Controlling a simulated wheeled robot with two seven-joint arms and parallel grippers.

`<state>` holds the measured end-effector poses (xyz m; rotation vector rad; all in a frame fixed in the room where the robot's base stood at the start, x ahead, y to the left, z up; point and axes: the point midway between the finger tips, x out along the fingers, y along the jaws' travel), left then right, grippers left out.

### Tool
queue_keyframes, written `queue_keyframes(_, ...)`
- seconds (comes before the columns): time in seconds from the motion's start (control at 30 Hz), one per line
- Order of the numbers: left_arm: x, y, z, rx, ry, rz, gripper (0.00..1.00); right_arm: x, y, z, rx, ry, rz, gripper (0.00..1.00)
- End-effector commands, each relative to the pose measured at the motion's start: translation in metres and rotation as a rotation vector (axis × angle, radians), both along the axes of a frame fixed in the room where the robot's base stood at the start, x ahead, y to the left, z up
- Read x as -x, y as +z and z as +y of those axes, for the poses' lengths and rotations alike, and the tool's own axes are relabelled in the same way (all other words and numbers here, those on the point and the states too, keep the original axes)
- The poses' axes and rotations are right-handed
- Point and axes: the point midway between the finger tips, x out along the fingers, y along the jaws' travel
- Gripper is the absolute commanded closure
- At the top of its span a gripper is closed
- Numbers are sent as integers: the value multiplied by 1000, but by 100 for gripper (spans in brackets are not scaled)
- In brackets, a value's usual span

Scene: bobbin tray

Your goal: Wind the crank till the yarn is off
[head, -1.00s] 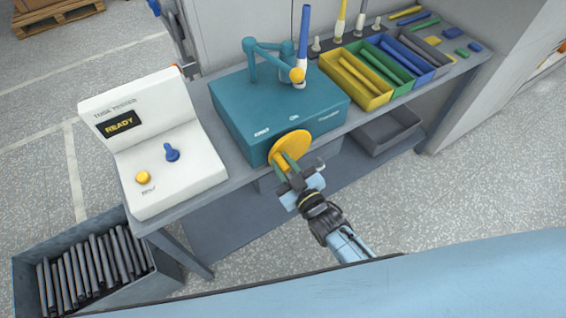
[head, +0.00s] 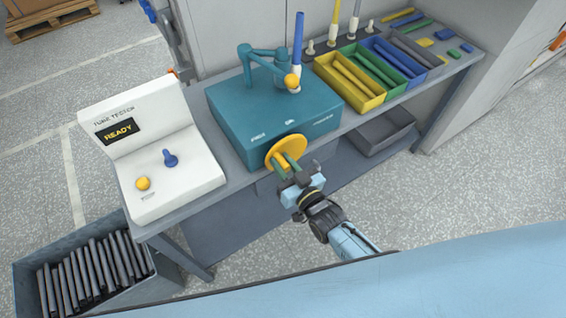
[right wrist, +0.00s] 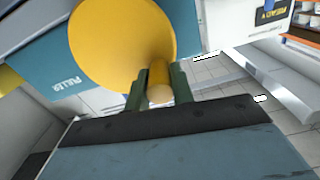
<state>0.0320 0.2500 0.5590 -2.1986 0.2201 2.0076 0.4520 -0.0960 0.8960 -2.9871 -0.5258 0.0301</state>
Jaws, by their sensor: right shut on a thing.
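The crank is a yellow disc (head: 286,147) on the front of the teal box (head: 262,112); it also shows in the right wrist view (right wrist: 115,45). Its yellow peg (right wrist: 159,78) sticks out toward me. My right gripper (head: 285,163) is shut on this peg, its green fingers on both sides of it. On top of the box, a blue tube (head: 298,45) stands upright in a white holder, with a yellow ball (head: 292,81) and a teal arm (head: 262,52) beside it. I cannot make out any yarn. My left gripper is not in view.
A white tester (head: 170,175) reading READY stands left on the grey bench. Yellow (head: 345,98), green and blue trays with rods stand to the right. A grey bin (head: 150,285) of dark tubes is on the floor at lower left. Floor at lower right is free.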

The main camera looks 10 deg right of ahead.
Motion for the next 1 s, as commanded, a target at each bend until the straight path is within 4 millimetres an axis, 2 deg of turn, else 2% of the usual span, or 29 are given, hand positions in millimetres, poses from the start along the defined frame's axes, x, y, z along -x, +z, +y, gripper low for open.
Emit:
queue_keyframes(0.13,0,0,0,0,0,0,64,0,0,0,1,0,-1,99)
queue_keyframes(0.17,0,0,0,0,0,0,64,0,0,0,1,0,-1,75)
queue_keyframes(0.3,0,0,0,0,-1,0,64,0,0,0,1,0,-1,57)
queue_keyframes(0.33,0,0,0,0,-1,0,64,0,0,0,1,0,-1,55)
queue_keyframes(0.67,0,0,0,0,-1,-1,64,4,0,-2,1,0,1,55)
queue_keyframes(0.77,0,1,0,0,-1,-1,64,15,-1,-6,2,-1,2,55)
queue_keyframes(1.0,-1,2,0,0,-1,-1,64,65,-1,-24,2,0,3,55)
